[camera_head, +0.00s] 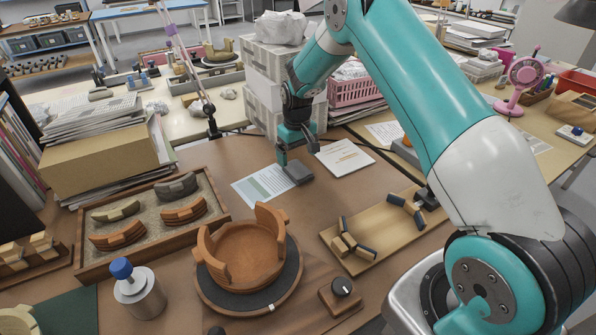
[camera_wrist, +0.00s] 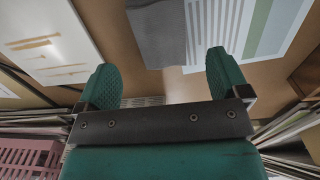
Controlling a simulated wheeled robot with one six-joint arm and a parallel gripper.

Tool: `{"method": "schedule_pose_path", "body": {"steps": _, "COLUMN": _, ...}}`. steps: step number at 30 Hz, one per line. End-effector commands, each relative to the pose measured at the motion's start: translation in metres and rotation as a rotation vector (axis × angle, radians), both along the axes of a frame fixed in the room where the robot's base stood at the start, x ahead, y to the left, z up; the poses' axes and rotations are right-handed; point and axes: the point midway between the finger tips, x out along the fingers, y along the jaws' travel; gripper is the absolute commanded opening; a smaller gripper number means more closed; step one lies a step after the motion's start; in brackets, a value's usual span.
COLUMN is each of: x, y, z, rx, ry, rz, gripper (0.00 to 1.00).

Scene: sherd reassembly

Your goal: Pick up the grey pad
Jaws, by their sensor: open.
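The grey pad (camera_head: 298,173) is a small dark grey block lying at the right edge of a printed sheet on the brown table. In the wrist view the grey pad (camera_wrist: 157,34) shows at the top centre, cut off by the frame edge. My gripper (camera_head: 297,156) points down just above and behind the pad in the head view. In the wrist view my gripper's (camera_wrist: 161,76) two green fingers are spread wide and empty. The pad's near end shows between and beyond the fingertips. The exact height gap is hard to tell.
The printed sheet (camera_head: 262,187) and a white paper (camera_head: 345,158) flank the pad. A pink basket (camera_head: 358,91) and stacked grey crates (camera_head: 262,98) stand behind. A clay bowl (camera_head: 243,256) on a turntable, a sherd tray (camera_head: 84,258) and a wooden board (camera_head: 352,262) lie nearer.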

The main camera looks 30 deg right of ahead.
Motion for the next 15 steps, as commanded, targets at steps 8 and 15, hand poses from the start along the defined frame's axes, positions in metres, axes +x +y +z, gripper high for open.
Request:
{"method": "schedule_pose_path", "body": {"steps": 8, "x": -0.003, "y": 0.001, "z": -0.039, "rx": 0.001, "ry": 0.004, "rz": 0.000, "gripper": 0.94}}
{"method": "schedule_pose_path", "body": {"steps": 15, "x": -0.002, "y": 0.001, "z": -0.051, "rx": 0.000, "ry": 0.000, "rz": 0.001, "gripper": 0.94}}
